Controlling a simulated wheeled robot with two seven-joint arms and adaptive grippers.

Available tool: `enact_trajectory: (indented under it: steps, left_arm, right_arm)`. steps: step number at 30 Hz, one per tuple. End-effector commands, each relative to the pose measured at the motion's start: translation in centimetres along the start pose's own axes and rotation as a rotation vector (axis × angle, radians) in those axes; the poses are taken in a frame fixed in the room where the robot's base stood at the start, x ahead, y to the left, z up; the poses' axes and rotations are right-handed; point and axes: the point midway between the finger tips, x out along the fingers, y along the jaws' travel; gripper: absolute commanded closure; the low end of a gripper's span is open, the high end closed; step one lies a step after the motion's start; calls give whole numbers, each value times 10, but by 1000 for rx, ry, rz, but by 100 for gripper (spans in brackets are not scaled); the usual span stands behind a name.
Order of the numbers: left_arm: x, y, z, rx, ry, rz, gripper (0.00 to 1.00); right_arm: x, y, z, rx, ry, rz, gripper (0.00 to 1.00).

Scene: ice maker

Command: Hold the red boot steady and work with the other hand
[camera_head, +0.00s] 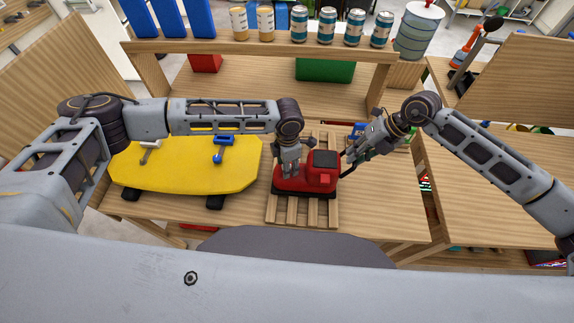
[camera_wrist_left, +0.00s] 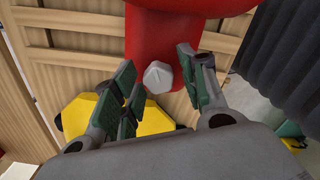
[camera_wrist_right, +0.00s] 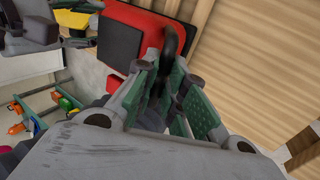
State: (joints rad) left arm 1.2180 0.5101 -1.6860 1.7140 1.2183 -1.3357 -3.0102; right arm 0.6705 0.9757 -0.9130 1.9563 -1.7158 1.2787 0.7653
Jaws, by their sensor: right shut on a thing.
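The red boot (camera_head: 320,176), a red body with a black top and dark sole, sits on a slatted wooden pallet (camera_head: 274,215). My left gripper (camera_head: 290,172) is over its left part. In the left wrist view the fingers (camera_wrist_left: 158,88) are apart, either side of a grey hex-shaped knob (camera_wrist_left: 158,76) on the red cylinder (camera_wrist_left: 165,38); I see no clear contact. My right gripper (camera_head: 354,156) is at the boot's right side, shut on a black curved piece (camera_head: 347,172). That piece (camera_wrist_right: 172,45) also shows between the fingers in the right wrist view, its lower end hidden.
A yellow board (camera_head: 185,180) with a white tool (camera_head: 150,150) and a blue tool (camera_head: 222,149) lies left of the pallet. A shelf (camera_head: 280,46) with cans crosses the back, above a green box (camera_head: 325,70) and a red box (camera_head: 205,63). The table's right part is fairly clear.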

Motion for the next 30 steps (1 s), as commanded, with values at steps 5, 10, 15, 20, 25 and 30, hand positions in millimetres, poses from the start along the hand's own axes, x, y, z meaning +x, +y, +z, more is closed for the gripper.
enact_trajectory:
  steps: [5, 10, 15, 20, 25, 30]
  left_arm:
    - [0, 1, -1, -2, 2, 1, 57]
    - [-3, 1, -1, -2, 2, 2, 57]
    - [-13, 2, -1, -3, 2, 3, 57]
    - [-22, 2, -1, -3, 3, 3, 57]
    - [-33, 2, -1, -3, 2, 2, 57]
    - [-43, 2, -2, -4, 4, 2, 57]
  right_arm:
    - [0, 0, 0, 0, 1, -1, 100]
    - [0, -1, 0, 0, 1, -2, 100]
    - [0, -1, 0, 1, 1, -3, 100]
    - [-1, -1, 0, 1, 1, -3, 100]
    - [-1, -2, 0, 1, 0, -3, 100]
    - [-1, -2, 0, 1, 0, -4, 100]
